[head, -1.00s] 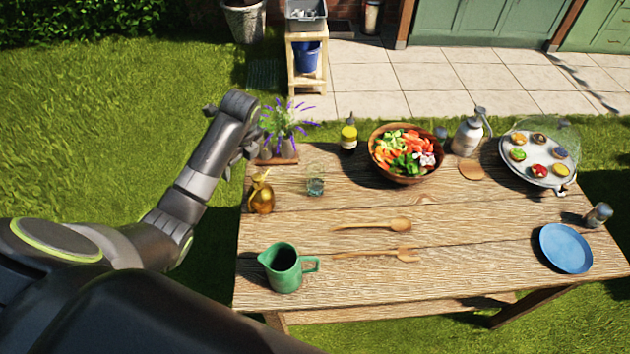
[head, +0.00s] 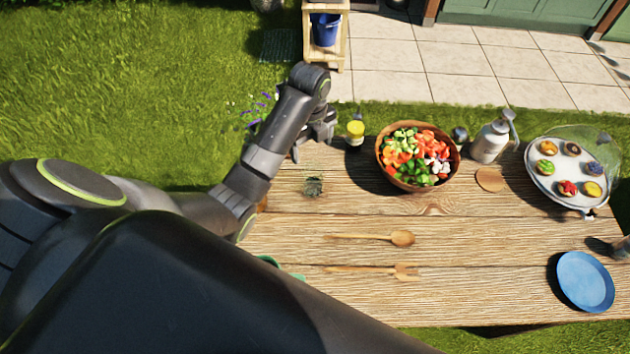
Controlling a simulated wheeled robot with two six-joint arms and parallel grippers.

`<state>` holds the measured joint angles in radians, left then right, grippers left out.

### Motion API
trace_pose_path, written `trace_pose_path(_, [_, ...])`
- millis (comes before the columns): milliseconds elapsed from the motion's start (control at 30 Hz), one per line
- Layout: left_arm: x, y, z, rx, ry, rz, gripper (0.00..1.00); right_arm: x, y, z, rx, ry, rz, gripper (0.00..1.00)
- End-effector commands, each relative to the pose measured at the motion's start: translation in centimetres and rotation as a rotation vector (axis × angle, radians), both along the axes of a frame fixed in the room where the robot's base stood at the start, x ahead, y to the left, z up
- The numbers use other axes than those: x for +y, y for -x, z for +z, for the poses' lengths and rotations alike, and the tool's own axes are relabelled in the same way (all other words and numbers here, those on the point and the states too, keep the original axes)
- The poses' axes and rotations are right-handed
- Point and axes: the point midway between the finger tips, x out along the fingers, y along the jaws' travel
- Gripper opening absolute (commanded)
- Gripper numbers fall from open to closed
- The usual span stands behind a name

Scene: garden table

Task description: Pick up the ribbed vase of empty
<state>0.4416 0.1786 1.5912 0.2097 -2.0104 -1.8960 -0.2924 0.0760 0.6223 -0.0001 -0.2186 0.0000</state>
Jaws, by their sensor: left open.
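The vase is hidden behind my left arm at the table's back left. Only purple flower tips (head: 258,108) show past the arm, so its ribbing and base cannot be seen. My left gripper (head: 314,143) is open and empty near the table's back edge, just left of a yellow-capped bottle (head: 355,131). It is to the right of the flowers. My right gripper is out of view.
A small glass (head: 313,186) stands below the gripper. A salad bowl (head: 414,184) is to the right. My arm mostly covers a green jug (head: 268,260). Wooden utensils (head: 370,237) lie mid-table. A blue plate (head: 585,281) is at right.

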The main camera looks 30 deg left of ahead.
Motion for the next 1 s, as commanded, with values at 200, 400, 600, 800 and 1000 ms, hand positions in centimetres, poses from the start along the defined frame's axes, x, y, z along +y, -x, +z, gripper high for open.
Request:
trace_pose_path(200, [0.0,0.0,-3.6,0.001,0.000,0.001,0.78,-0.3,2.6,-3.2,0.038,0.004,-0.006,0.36])
trace_pose_path(400, [0.0,0.0,-6.8,0.006,0.001,0.002,0.78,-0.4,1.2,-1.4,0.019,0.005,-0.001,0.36])
trace_pose_path(600, [0.0,-0.1,-9.5,0.003,0.000,0.001,0.78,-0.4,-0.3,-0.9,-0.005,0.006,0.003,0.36])
trace_pose_path(800, [0.0,-0.1,-10.4,0.000,0.000,0.000,0.78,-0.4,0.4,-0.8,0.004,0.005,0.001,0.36])
trace_pose_path(1000, [-0.1,-0.2,-12.2,0.004,-0.001,0.001,0.78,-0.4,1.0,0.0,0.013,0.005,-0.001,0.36])
